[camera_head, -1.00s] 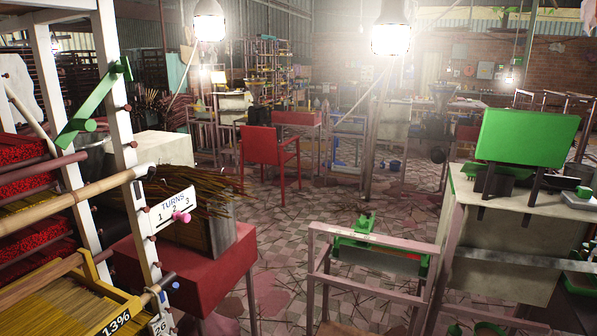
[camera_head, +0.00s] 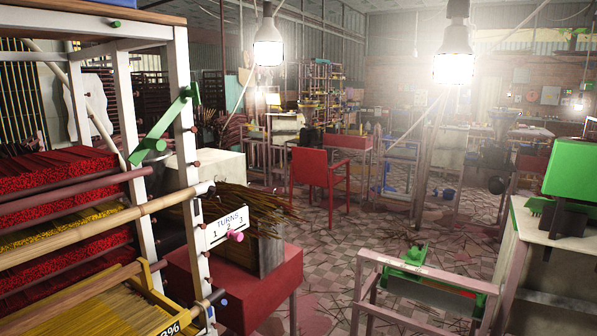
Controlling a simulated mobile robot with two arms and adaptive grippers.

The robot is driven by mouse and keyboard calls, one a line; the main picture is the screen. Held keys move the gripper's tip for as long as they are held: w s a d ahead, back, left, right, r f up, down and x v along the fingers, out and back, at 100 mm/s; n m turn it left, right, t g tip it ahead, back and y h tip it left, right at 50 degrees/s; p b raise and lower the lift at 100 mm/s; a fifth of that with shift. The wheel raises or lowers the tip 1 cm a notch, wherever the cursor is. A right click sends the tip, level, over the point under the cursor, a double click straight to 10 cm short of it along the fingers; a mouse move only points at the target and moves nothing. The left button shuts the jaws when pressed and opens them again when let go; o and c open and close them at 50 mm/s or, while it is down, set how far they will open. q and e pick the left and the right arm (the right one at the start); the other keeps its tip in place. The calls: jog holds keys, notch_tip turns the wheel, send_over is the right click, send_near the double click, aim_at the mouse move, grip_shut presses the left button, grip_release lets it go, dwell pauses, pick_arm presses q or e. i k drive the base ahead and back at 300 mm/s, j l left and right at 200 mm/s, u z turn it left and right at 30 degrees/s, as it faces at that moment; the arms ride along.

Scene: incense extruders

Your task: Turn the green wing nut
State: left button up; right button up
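No green wing nut can be made out for certain. A green crank-like bar (camera_head: 168,127) with a round knob at its low end is fixed at a slant to the white post of the rack at the left. A green-topped clamp-like part (camera_head: 415,256) sits on the pale frame at the lower right. A small green piece (camera_head: 540,205) lies on the counter at the right edge, too small to tell its shape. Neither of my grippers is in view.
The rack's white post (camera_head: 186,150) and incense trays fill the left. A red table (camera_head: 265,285), red chair (camera_head: 320,180) and counter (camera_head: 560,240) stand around. Tiled floor (camera_head: 340,240) lies open between.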

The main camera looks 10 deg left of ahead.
aim_at(193, 92)
jog(key=i+l, duration=0.25)
jog(key=i, duration=0.25)
jog(key=i+l+u, duration=0.1)
jog(key=u, duration=2.15)
jog(key=i+l, duration=0.05)
jog(key=l, duration=0.1)
